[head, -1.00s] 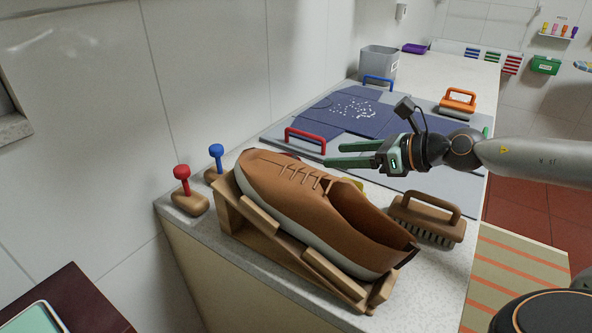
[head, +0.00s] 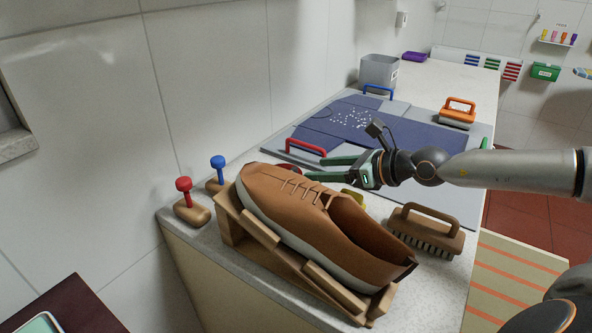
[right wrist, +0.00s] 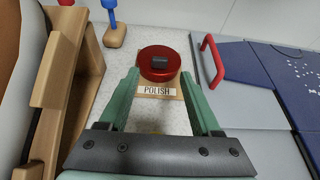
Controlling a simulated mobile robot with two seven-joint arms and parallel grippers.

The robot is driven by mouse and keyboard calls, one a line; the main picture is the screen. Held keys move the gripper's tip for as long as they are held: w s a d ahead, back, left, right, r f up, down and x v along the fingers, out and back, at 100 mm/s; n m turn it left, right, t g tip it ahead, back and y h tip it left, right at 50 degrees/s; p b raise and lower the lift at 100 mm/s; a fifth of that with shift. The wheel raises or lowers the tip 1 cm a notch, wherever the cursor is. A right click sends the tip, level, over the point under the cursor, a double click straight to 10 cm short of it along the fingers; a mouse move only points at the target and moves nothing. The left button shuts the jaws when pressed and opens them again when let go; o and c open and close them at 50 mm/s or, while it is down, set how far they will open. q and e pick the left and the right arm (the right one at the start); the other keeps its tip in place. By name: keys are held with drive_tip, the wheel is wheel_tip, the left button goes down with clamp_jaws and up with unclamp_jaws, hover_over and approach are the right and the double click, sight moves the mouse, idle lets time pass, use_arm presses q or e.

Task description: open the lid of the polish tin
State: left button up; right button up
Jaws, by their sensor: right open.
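The polish tin (right wrist: 158,70) is a round red tin with a small dark knob (right wrist: 160,62) on its lid. It sits on a small base with a POLISH label (right wrist: 157,91) in the right wrist view, and the lid is on. In the head view only a bit of the red tin (head: 288,169) shows behind the shoe and beside my gripper. My right gripper (right wrist: 160,88) is open and empty, its green fingers pointing toward the tin from the near side, one to each side, short of it. It also shows in the head view (head: 318,168). My left gripper is not in view.
A brown shoe (head: 285,195) on a wooden stand (head: 262,232) is close to the gripper. A red-handled board (head: 306,146) lies beyond it. A brown brush (head: 427,232) and red and blue knobbed tools (head: 184,186) (head: 218,163) stand on the counter.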

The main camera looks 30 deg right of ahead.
sight(295, 169)
drive_tip(key=shift+w+a+f+b, duration=0.4)
drive_tip(key=shift+w+f+b, duration=0.15)
drive_tip(key=shift+b, duration=0.2)
drive_tip(key=shift+w+a+f+b, duration=0.1)
drive_tip(key=shift+w+f+b, duration=0.1)
drive_tip(key=shift+w+b, duration=0.45)
drive_tip(key=shift+w+r, duration=0.15)
drive_tip(key=shift+r, duration=0.05)
drive_tip(key=shift+w+a+f+p, duration=0.25)
drive_tip(key=shift+w+a+p, duration=0.05)
drive_tip(key=shift+w, duration=0.3)
drive_tip(key=shift+x, duration=1.05)
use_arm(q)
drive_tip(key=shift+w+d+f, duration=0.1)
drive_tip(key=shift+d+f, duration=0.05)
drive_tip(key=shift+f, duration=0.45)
use_arm(e)
drive_tip(key=shift+w+a+f, duration=0.2)
drive_tip(key=shift+w+f, duration=0.1)
drive_tip(key=shift+w, duration=0.15)
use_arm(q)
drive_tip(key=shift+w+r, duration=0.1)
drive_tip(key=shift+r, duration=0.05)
use_arm(e)
clamp_jaws()
